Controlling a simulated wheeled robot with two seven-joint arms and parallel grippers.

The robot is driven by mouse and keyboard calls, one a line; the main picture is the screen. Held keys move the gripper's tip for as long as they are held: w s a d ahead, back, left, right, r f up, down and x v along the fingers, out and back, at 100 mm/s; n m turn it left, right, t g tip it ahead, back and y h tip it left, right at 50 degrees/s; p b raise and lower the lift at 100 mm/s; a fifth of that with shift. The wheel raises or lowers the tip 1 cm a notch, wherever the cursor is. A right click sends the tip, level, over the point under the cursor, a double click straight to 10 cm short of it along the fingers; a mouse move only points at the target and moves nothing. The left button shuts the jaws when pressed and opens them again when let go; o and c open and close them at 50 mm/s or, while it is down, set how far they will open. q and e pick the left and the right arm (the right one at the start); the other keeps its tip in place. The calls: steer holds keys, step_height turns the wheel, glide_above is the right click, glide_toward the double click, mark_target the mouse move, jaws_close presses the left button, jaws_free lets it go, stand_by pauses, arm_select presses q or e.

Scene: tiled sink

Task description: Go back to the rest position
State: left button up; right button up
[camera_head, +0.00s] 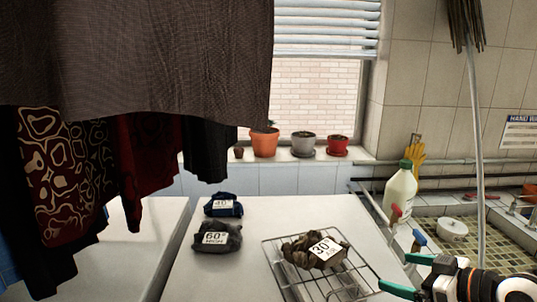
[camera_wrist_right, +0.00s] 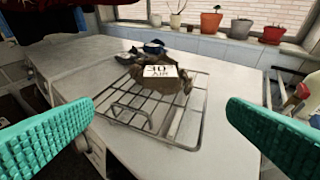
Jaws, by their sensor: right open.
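My right gripper (camera_head: 400,274) is at the lower right of the head view, with its teal fingers spread and nothing between them. In the right wrist view its two fingers (camera_wrist_right: 143,140) stand wide apart at the left and right edges. A brown bundle of cloth (camera_head: 300,252) labelled 30 lies on a wire rack (camera_head: 275,266) on the white counter, apart from the fingers. It also shows in the right wrist view (camera_wrist_right: 181,84). My left gripper is not in the head view.
A grey bundle (camera_head: 228,243) labelled 60 and a blue bundle (camera_head: 215,211) lie on the counter (camera_head: 200,280). A white bottle with a green cap (camera_head: 400,190) stands right of the rack. Dark clothes (camera_head: 160,60) hang at upper left. Potted plants (camera_head: 264,143) line the sill.

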steer(key=s+a+f+m+g+h, duration=0.1)
steer(key=s+a+f+g+h, duration=0.15)
steer(key=s+f, duration=0.5)
steer(key=s+a+f+m+g+h, duration=0.1)
steer(key=s+a+f, duration=0.25)
steer(key=f, duration=0.65)
steer(key=s+f+m+g+h, duration=0.2)
steer(key=s+f, duration=0.1)
steer(key=s, duration=0.5)
steer(key=s+f+m+g+h, duration=0.2)
steer(key=s+f+h, duration=0.15)
steer(key=s, duration=0.45)
step_height(320, 180, down, 28)
steer(key=s+r, duration=0.1)
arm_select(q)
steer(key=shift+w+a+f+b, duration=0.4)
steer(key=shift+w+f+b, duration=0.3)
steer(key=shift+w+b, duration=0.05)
arm_select(e)
steer(key=s+d+f+g, duration=0.2)
steer(key=s+f, duration=1.4)
steer(key=f, duration=0.1)
steer(key=shift+s+n+y, duration=0.25)
steer(key=shift+n+y, duration=0.05)
